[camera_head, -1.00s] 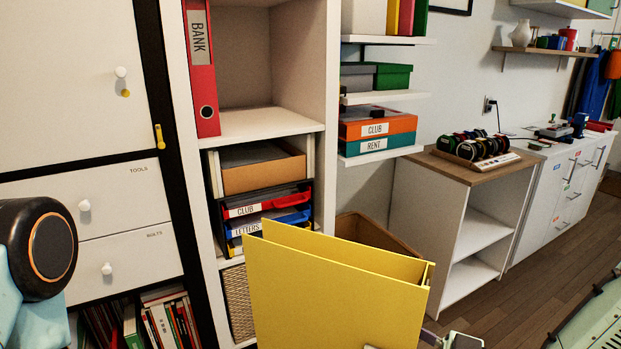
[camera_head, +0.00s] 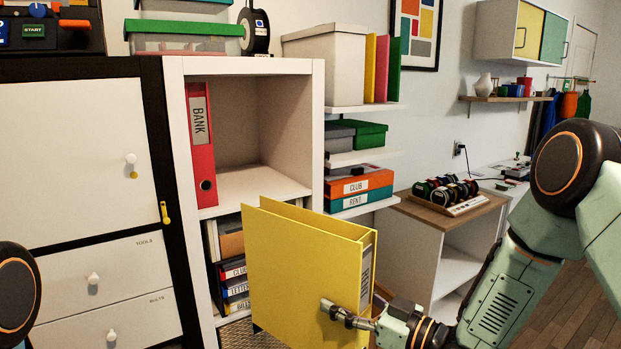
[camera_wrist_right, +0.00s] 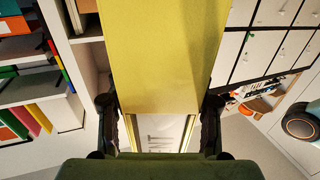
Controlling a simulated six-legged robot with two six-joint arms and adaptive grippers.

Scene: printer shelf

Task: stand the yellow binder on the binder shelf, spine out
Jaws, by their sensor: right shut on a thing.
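The yellow binder (camera_head: 300,275) is upright in front of the shelf unit, its labelled spine turned toward the right and toward me. My right gripper (camera_head: 345,318) is shut on the binder near the lower part of its spine. In the right wrist view the binder (camera_wrist_right: 165,60) lies between the two fingers (camera_wrist_right: 160,115), and part of the spine label shows. The binder shelf (camera_head: 250,186) is an open white compartment with a red BANK binder (camera_head: 201,145) standing at its left, spine out. The rest of it is empty. Of my left arm only a round joint shows; its gripper is out of view.
Below the compartment are a cardboard box (camera_head: 232,244) and labelled trays (camera_head: 236,285), partly hidden by the yellow binder. To the right are wall shelves with boxes (camera_head: 358,187) and a low cabinet (camera_head: 440,225). A white cupboard (camera_head: 70,160) stands at the left.

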